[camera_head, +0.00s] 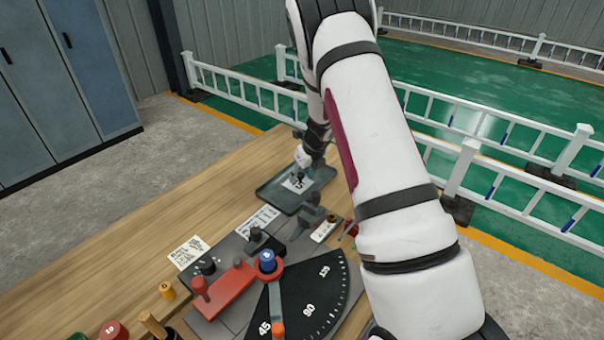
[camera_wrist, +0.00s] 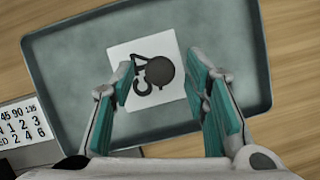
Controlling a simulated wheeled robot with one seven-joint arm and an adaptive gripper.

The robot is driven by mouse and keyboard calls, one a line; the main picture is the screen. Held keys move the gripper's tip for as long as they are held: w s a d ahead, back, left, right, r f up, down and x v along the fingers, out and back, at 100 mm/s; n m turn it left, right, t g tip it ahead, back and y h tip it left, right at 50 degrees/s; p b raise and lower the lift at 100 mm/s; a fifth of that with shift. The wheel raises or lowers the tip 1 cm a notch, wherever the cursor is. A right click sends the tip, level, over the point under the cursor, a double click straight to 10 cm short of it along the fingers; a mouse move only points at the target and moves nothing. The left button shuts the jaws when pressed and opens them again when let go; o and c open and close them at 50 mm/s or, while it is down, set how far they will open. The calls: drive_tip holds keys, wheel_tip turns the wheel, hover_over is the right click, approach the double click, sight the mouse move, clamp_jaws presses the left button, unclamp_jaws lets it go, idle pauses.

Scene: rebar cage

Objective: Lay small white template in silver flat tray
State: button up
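The small white template (camera_wrist: 124,57) is a square plate with dark printed characters and a round black knob (camera_wrist: 160,71) on top. It lies inside the silver-grey flat tray (camera_wrist: 62,90), near the tray's middle. The template (camera_head: 291,186) and tray (camera_head: 268,194) also show in the head view, on the far part of the bench. My gripper (camera_wrist: 158,72) is open above the template. Its teal-padded fingers stand on either side of the knob, with gaps between. In the head view my gripper (camera_head: 301,168) is small and partly hard to make out.
A dark bending plate with an angle scale (camera_head: 322,295), a red lever (camera_head: 228,290) and a blue knob (camera_head: 267,260) sits nearer on the wooden bench. A printed card (camera_head: 188,252) lies to its left. The bench left of the tray is clear. White fences (camera_head: 470,160) stand beyond.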

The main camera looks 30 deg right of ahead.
drive_tip(key=a+v, duration=0.1)
drive_tip(key=v, duration=1.1)
drive_tip(key=s+a+r+n+y, duration=0.2)
drive_tip(key=s+a+r+n, duration=1.15)
drive_tip(key=r+n, duration=0.35)
drive_tip(key=s+a+r+n+h, duration=0.1)
drive_tip(key=s+r+n, duration=0.1)
drive_tip(key=s+n, duration=0.6)
drive_tip(key=s+a+r+n+h, duration=0.1)
drive_tip(key=s+a+r+n, duration=0.1)
drive_tip(key=s+n, duration=0.7)
drive_tip(key=shift+s+a+n+t+h, duration=0.3)
drive_tip(key=shift+s, duration=0.7)
drive_tip(key=shift+r, duration=0.1)
